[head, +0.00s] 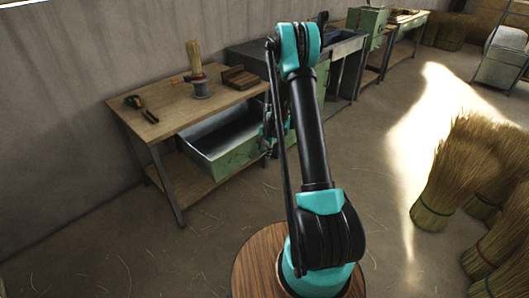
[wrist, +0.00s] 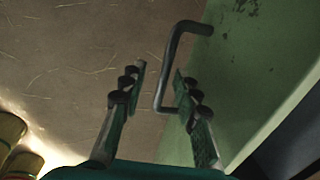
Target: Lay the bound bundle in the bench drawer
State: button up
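The bench drawer (head: 240,151) is green with a pale metal inside. It is pulled out under the wooden bench top (head: 165,118), and its inside looks empty where I see it. My gripper (wrist: 160,72) is open at the drawer front. The drawer's dark bent handle (wrist: 171,72) lies between the fingers, nearer the right one. In the head view my arm partly hides the gripper and the drawer's right end.
Pliers-like tools (head: 134,102) and a brown wooden block (head: 240,77) lie on the bench. A lower shelf (head: 185,178) runs beneath. Large straw bundles (head: 447,185) stand on the floor at right. The floor left of my arm is clear.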

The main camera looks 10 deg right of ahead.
notch_tip(320, 180, up, 12)
jog(key=s+d, duration=0.1)
jog(key=s, duration=0.1)
jog(key=shift+d, duration=0.15)
dwell(0.4)
jog(key=shift+f, duration=0.15)
jog(key=s+r+n, duration=0.3)
jog(key=s+r, duration=0.4)
jog(key=s, duration=0.3)
jog(key=s+r+n+t+h, duration=0.1)
jog(key=s+n, duration=0.6)
jog(key=s, duration=1.8)
jog(key=shift+s+a+r+n+t, duration=0.2)
jog(key=shift+s+n+t, duration=0.2)
jog(key=shift+t, duration=0.3)
